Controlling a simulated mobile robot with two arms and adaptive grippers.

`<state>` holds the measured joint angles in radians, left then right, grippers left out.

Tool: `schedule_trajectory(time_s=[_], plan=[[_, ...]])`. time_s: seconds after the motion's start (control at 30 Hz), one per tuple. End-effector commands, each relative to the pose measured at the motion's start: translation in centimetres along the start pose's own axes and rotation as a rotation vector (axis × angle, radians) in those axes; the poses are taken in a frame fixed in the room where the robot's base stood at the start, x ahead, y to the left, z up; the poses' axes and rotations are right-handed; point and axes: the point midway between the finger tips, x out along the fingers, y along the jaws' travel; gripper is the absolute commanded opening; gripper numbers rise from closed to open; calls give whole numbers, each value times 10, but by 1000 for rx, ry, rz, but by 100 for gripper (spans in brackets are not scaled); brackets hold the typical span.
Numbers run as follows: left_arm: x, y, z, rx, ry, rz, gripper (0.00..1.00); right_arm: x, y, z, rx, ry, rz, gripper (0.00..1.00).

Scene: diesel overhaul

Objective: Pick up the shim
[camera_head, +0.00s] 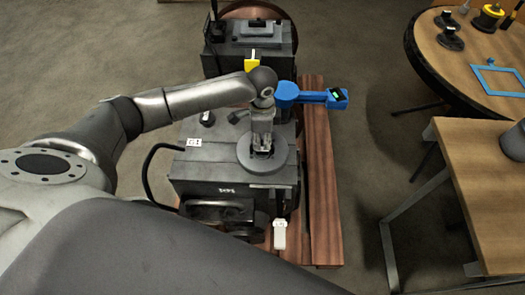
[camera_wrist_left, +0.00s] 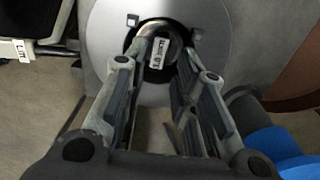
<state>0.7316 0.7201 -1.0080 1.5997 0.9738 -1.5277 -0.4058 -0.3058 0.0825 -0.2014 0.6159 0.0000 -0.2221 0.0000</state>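The shim (camera_wrist_left: 158,57) appears to be the small dark round piece with a white label, in the centre of a grey disc (camera_wrist_left: 110,30) in the left wrist view. In the head view the disc (camera_head: 281,163) sits on top of the engine block (camera_head: 190,170), and the arm hides the shim. My left gripper (camera_wrist_left: 168,42) points at the disc's centre, with its fingers apart on either side of the shim. I cannot tell whether the fingertips touch it. In the head view my left gripper (camera_head: 262,147) is right over the disc. My right gripper is not in view.
A blue tool with a small display (camera_head: 312,96) is right of my wrist. A white labelled piece (camera_head: 279,234) is at the engine's front. Wooden planks (camera_head: 320,180) lie under the engine. A round table (camera_head: 455,50) and a wooden bench (camera_head: 480,170) stand right.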

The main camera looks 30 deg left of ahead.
Motion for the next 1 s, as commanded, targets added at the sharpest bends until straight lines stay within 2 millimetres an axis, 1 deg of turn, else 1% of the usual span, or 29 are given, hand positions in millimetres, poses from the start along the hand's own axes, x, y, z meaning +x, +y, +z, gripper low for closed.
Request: schedule_trajectory(time_s=[0.1, 0.2, 0.3, 0.57, 0.77, 1.0], plan=[[20, 2, 0, 1, -2, 5, 26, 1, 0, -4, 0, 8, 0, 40], [35, 2, 0, 0, -2, 3, 26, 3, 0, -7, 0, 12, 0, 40], [43, 1, 0, 0, -2, 1, 26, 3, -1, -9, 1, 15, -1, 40], [45, 1, 0, 1, -1, 0, 26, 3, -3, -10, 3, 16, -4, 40], [45, 1, 0, 1, -1, 1, 0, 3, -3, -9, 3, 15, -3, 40], [45, 1, 0, 1, 0, 0, 0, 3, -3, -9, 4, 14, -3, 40]])
